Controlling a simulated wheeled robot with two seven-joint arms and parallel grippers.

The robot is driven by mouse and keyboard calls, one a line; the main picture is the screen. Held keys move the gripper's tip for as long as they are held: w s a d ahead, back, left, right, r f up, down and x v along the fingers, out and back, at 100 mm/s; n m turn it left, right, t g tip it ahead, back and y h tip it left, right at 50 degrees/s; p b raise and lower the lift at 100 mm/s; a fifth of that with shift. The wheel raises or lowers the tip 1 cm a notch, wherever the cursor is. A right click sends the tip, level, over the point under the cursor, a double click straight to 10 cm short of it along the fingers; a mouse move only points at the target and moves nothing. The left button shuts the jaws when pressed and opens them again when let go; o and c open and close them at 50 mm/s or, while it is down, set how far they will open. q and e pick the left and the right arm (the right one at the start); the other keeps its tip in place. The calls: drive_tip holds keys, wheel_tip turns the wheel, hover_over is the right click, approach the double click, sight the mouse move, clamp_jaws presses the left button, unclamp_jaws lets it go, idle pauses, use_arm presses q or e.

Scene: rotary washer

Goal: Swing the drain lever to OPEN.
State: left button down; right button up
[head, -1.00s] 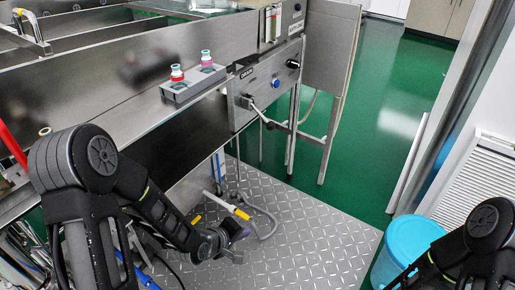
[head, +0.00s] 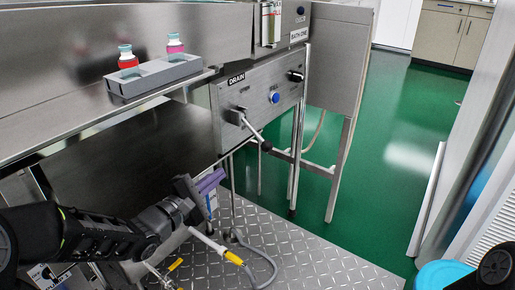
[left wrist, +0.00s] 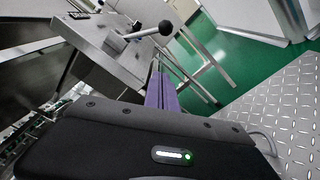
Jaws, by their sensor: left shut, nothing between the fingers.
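The drain lever (head: 252,130) is a metal rod with a black ball knob on the steel panel (head: 222,100) under the "DRAIN" label. It slants down and to the right from its pivot. No OPEN mark is legible. In the left wrist view the lever (left wrist: 142,34) shows above the fingers, its knob toward the upper right. My left gripper (head: 211,181) has purple fingers, shut and empty, below and left of the lever and apart from it. The fingers also show in the left wrist view (left wrist: 160,88). My right gripper is out of view.
A blue button (head: 275,97) and a black switch (head: 295,76) sit right of the lever. A grey holder (head: 150,78) with two capped bottles stands on the ledge above. A hose (head: 262,262) lies on the metal floor plate (head: 320,262). A blue bin (head: 443,275) is at lower right.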

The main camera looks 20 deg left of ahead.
sight(258, 137)
use_arm(q)
drive_tip(key=shift+w+r, duration=0.1)
drive_tip(key=shift+w, duration=0.1)
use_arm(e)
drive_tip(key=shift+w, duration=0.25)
